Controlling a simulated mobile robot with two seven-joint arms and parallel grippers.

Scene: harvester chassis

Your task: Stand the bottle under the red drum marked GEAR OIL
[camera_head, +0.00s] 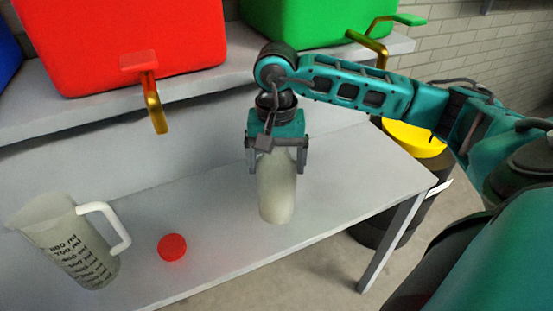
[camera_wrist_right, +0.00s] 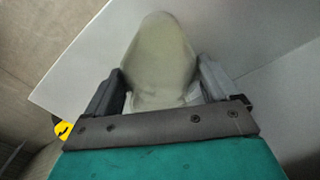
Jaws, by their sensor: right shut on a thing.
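The pale, cloudy bottle (camera_head: 277,190) is upright or nearly so at the middle of the grey bench. My right gripper (camera_head: 277,158) is shut on its upper part from above. The bottle also shows between the two fingers in the right wrist view (camera_wrist_right: 160,65). I cannot tell whether its base touches the bench. The red drum (camera_head: 130,40) stands on the shelf at the upper left, with a brass spout (camera_head: 154,105) hanging over the shelf edge. No GEAR OIL marking is visible on it. My left gripper is not in view.
A clear measuring jug (camera_head: 70,240) with a white handle stands at the bench's left. A red cap (camera_head: 172,247) lies between jug and bottle. A green drum (camera_head: 310,18) with a brass tap is on the shelf. A black bin with a yellow top (camera_head: 415,138) stands behind the bench's right end.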

